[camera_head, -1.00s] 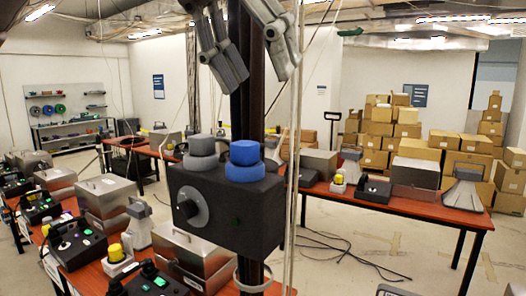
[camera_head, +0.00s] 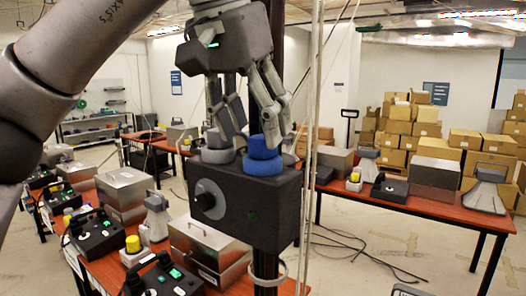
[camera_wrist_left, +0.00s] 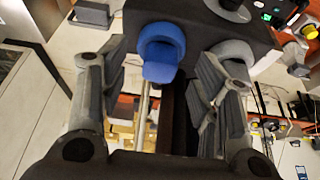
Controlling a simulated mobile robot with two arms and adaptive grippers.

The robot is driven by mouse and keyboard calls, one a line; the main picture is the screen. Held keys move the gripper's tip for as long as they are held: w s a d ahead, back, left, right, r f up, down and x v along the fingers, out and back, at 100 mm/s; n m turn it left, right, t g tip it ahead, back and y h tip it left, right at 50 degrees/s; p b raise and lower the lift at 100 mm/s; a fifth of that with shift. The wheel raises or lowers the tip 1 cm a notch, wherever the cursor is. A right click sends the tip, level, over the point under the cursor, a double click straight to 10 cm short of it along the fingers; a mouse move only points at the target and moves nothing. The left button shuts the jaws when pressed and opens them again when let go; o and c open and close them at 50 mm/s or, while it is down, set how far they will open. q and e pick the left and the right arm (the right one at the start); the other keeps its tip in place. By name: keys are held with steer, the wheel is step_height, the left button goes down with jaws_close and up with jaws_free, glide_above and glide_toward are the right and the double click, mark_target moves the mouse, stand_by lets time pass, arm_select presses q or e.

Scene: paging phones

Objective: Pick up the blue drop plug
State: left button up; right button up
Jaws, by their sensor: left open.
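The blue drop plug (camera_head: 264,158) sits on top of a dark box (camera_head: 250,205) with a round dial, upright in its blue ring. In the left wrist view the blue plug (camera_wrist_left: 163,50) shows between the fingers. A grey plug (camera_head: 217,150) sits beside it to the left on the same box. My right gripper is not in view.
A dark pole and pale cables (camera_head: 311,130) run vertically by the box. Red tables (camera_head: 430,206) carry metal cases (camera_head: 207,245), switch boxes and horn-shaped devices. Cardboard boxes (camera_head: 400,130) are stacked at the back right. Open floor lies at the front right.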

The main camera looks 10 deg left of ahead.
arm_select(q)
steer(key=shift+x, duration=1.3)
steer(key=shift+r, duration=0.15)
steer(key=c, duration=1.1)
steer(key=shift+w+r, duration=0.1)
steer(key=shift+r, duration=0.75)
steer(key=s+r, duration=0.3)
steer(key=s, duration=0.1)
steer(key=s+d+r, duration=0.1)
steer(key=s+r, duration=0.3)
steer(key=s, duration=0.1)
steer(key=s+r, duration=0.4)
steer(key=s, duration=0.1)
steer(key=shift+d+r, duration=0.15)
steer(key=shift+d, duration=0.1)
